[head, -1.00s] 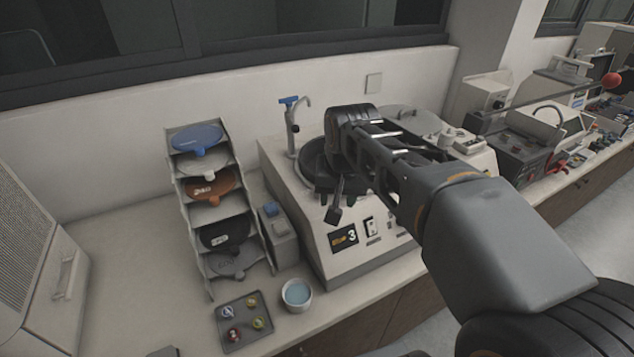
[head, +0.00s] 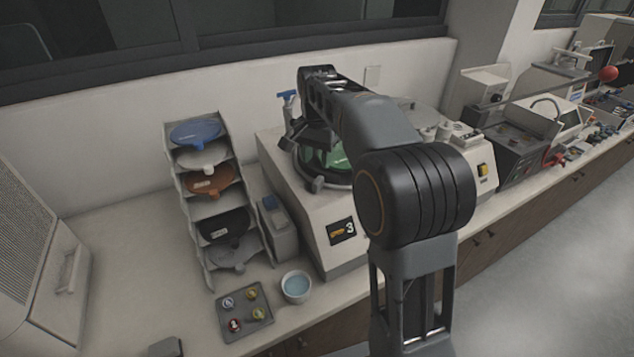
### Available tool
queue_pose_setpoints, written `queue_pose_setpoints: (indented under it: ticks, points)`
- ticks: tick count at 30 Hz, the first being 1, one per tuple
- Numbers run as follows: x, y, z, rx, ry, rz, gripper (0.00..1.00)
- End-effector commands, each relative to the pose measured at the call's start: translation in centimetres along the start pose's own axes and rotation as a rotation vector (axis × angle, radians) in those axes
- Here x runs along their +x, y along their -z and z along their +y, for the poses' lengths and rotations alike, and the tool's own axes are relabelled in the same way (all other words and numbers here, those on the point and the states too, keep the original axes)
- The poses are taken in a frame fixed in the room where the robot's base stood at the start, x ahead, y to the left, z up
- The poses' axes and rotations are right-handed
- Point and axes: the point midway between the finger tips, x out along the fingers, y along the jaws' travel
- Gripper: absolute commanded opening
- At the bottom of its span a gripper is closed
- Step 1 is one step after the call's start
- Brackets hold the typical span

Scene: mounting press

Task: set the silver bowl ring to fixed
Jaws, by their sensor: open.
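The polishing machine (head: 300,215) stands on the counter at the middle of the head view. Its round bowl holds a green disc (head: 340,155). A thin greyish rim, which looks like the silver bowl ring (head: 340,186), shows along the bowl's front edge. My arm covers the right and back of it, and its setting cannot be read. My gripper (head: 311,158) is open over the left side of the bowl. One dark fingertip is near the front-left rim; I cannot tell if it touches.
A rack of discs (head: 210,200) stands left of the machine. A grey tray (head: 244,312) with small round samples and a white bowl of blue liquid (head: 296,287) sit in front. A blue-handled tap (head: 289,98) rises behind the bowl.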

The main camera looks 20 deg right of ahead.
Motion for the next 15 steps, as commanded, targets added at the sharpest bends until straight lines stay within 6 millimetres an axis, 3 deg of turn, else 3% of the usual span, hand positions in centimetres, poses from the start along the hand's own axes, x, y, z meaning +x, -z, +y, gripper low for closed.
queue_pose_setpoints:
  ticks: [6,15]
  points:
    - [4.1,0.0,0.0,-0.001,-0.001,-0.001,0.45]
    - [7.6,0.0,0.0,-0.002,0.000,0.000,0.45]
